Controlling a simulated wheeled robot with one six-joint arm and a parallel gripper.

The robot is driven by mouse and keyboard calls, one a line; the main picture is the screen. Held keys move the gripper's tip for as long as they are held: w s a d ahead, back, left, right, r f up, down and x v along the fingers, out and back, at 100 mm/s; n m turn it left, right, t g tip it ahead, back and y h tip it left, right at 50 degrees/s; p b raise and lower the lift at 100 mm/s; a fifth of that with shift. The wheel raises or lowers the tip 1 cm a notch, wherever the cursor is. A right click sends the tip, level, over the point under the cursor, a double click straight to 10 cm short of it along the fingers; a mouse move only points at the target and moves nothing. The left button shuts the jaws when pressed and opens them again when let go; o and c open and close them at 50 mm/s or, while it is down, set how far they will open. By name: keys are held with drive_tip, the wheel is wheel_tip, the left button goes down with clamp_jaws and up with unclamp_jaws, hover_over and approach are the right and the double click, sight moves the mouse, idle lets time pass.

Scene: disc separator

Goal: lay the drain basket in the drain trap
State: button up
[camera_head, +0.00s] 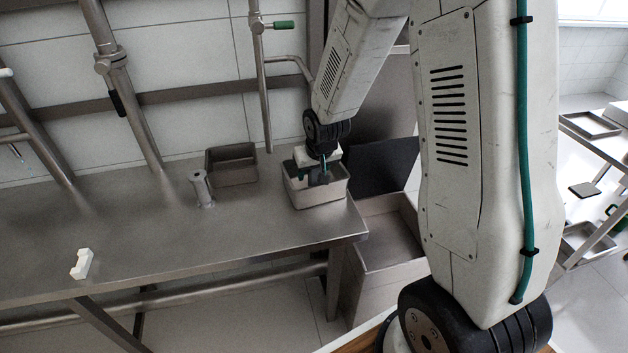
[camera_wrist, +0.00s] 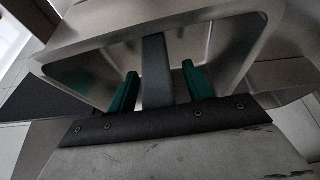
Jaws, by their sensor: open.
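My gripper (camera_head: 320,176) is lowered over an open-topped pale metal vessel (camera_head: 318,197) at the right end of the metal table. In the wrist view its two teal fingers (camera_wrist: 157,86) are apart, with a grey upright bar (camera_wrist: 155,60) between them. The bar looks like a handle, perhaps of the drain basket; I cannot tell whether the fingers touch it. The vessel's rim and inner walls (camera_wrist: 228,40) surround the fingers. A darker open metal box (camera_head: 232,172) stands further left on the table and looks empty. I cannot tell which vessel is the drain trap.
A short metal post (camera_head: 202,188) stands beside the darker box. A small white block (camera_head: 81,264) lies on the table (camera_head: 150,225) at the left. A large open bin (camera_head: 385,245) stands beyond the table's right end. Pipes rise behind the table. The table's middle is clear.

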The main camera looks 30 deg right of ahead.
clamp_jaws()
drive_tip(key=shift+r, duration=3)
